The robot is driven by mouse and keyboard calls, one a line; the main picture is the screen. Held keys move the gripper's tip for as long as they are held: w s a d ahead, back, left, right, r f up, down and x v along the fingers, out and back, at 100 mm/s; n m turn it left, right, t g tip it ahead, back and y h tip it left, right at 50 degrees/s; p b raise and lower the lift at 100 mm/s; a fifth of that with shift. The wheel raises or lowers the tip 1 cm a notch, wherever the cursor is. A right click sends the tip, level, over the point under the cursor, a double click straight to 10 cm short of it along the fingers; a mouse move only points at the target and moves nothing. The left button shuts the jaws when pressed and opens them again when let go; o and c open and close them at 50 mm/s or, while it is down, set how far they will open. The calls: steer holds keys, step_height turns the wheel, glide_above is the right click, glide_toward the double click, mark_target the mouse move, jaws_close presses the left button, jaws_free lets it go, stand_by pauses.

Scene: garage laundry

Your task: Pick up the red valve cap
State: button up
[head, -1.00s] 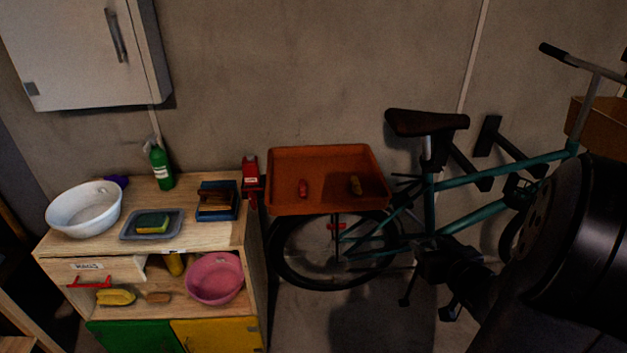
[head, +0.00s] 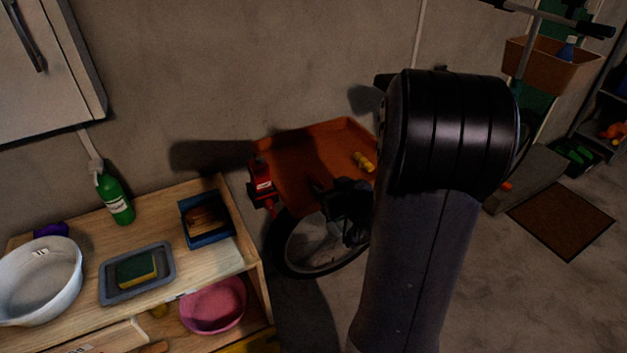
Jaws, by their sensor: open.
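The orange tray (head: 290,158) stands against the wall above the bicycle wheel. My gripper (head: 322,190) is a dark shape at the tray's front part, in front of or over it; its fingers are hard to make out in the shadow. It is open. I cannot see the red valve cap now; a red piece lay in the left middle of the tray earlier, and my gripper likely covers that spot. A yellow piece (head: 363,161) lies in the tray at the right, close to my arm.
A wooden shelf unit at left holds a white basin (head: 40,280), a green bottle (head: 115,200), a grey tray with a sponge (head: 137,270) and a blue box (head: 207,220). A red object (head: 262,180) stands just left of the orange tray. My arm hides most of the bicycle.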

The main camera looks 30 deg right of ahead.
mark_target(319, 182)
steer(key=shift+x, duration=2.65)
steer(key=shift+f, duration=0.15)
steer(key=shift+c, duration=0.6)
steer(key=shift+s, duration=0.1)
jaws_close()
